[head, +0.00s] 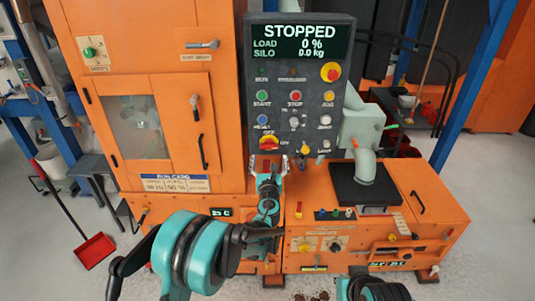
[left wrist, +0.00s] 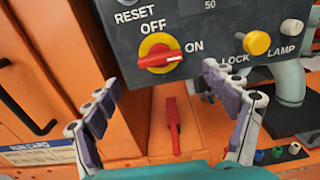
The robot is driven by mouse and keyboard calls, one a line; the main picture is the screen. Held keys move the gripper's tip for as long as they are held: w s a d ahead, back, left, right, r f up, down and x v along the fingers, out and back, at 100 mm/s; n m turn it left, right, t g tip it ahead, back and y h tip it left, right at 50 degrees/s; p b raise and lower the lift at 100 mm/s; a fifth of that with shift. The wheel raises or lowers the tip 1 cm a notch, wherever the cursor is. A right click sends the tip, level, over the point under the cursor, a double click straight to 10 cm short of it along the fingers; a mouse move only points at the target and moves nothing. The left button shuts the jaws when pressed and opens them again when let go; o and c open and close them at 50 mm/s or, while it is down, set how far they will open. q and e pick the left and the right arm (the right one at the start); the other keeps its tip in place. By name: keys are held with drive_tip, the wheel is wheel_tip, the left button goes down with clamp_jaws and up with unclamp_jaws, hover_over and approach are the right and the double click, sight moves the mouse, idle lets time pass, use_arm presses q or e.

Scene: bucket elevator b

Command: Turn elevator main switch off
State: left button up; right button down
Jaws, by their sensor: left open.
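The main switch, a red rotary handle on a round yellow plate, sits at the lower left of the dark control panel in the head view (head: 270,143). In the left wrist view the switch (left wrist: 158,53) has its handle nearly level, with its white mark toward the ON label at right; OFF is printed above. My left gripper (head: 269,162) is open just below the switch. Its fingers (left wrist: 161,84) are spread to either side in the left wrist view, with nothing between them touching. My right gripper is out of view.
The control panel's display (head: 300,42) reads STOPPED. A yellow lock knob (left wrist: 256,43) is right of the switch, near the right finger. A slim red object (left wrist: 173,127) is below the switch against orange housing. A black-topped inlet (head: 364,188) stands at right.

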sight(269, 147)
use_arm(q)
drive_tip(key=w+b, duration=0.1)
drive_tip(key=w, duration=0.6)
drive_tip(key=shift+w+b, duration=0.25)
drive_tip(key=shift+b, duration=0.05)
drive_tip(key=shift+c, duration=0.2)
drive_tip(key=c, duration=1.1)
